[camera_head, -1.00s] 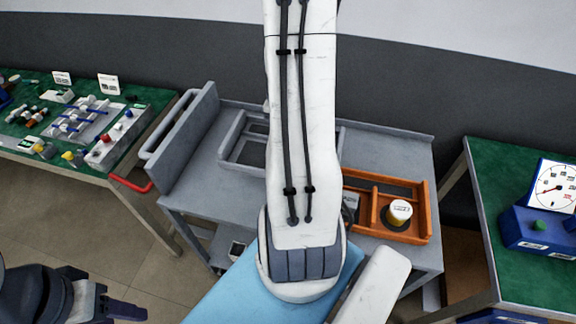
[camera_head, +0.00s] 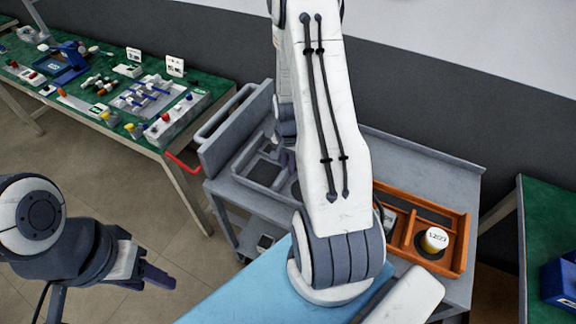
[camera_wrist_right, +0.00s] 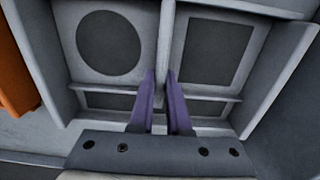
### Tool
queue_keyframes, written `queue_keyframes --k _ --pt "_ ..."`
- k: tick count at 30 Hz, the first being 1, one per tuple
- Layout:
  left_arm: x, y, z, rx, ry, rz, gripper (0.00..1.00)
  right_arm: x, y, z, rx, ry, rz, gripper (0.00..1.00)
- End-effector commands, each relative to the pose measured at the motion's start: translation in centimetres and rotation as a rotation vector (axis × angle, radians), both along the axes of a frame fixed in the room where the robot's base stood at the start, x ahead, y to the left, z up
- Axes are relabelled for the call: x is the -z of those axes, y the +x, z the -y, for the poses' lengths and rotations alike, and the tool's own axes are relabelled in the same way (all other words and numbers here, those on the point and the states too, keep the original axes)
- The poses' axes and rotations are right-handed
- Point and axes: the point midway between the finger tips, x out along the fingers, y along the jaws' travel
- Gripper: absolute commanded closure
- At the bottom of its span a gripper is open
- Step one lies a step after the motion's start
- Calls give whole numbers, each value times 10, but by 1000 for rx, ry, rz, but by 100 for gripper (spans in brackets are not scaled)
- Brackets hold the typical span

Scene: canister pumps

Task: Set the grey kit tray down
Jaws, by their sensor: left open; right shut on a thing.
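The grey kit tray (camera_head: 264,183) is over the left part of the grey cart, partly hidden by my right arm. The right wrist view shows its compartments, with a dark round recess and dark square ones, and its divider wall (camera_wrist_right: 165,38). My right gripper (camera_wrist_right: 160,76) is shut on this divider with its purple fingers on either side. In the head view only a little of it shows behind the arm. I cannot tell whether the tray's underside touches the cart. My left gripper (camera_head: 160,275) is open and empty, low at the left, away from the tray.
The grey cart (camera_head: 450,180) also holds an orange tray (camera_head: 462,245) with a white-and-yellow canister (camera_head: 434,239), right of the grey tray. A green bench (camera_head: 215,85) with parts stands at the left. Another green bench (camera_head: 545,225) is at the right.

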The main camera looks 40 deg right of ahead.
Motion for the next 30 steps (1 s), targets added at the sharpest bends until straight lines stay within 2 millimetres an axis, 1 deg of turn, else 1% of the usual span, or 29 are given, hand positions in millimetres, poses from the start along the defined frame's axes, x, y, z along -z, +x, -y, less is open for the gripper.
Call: queue_keyframes --k 3,10,14,15,16,17,26,28,30 --pt "-2 0 0 0 0 0 50 6 0 0 -1 -1 1 100" --pt "-1 0 0 0 0 0 50 6 1 0 -2 -1 2 100" --pt "2 0 0 0 0 0 50 10 1 0 -2 -1 1 100" --pt "1 0 0 0 0 0 50 10 0 0 -2 -1 1 74" --pt "1 0 0 0 0 0 50 10 0 0 -2 -1 1 62" --pt "1 0 0 0 0 0 50 9 0 0 -2 -1 1 55" --pt "0 0 0 0 0 0 50 8 0 0 -2 -1 0 55" --pt "-3 0 0 0 0 0 50 4 0 0 -2 -1 1 55" --pt "0 0 0 0 0 0 50 0 1 0 -1 -2 3 55"
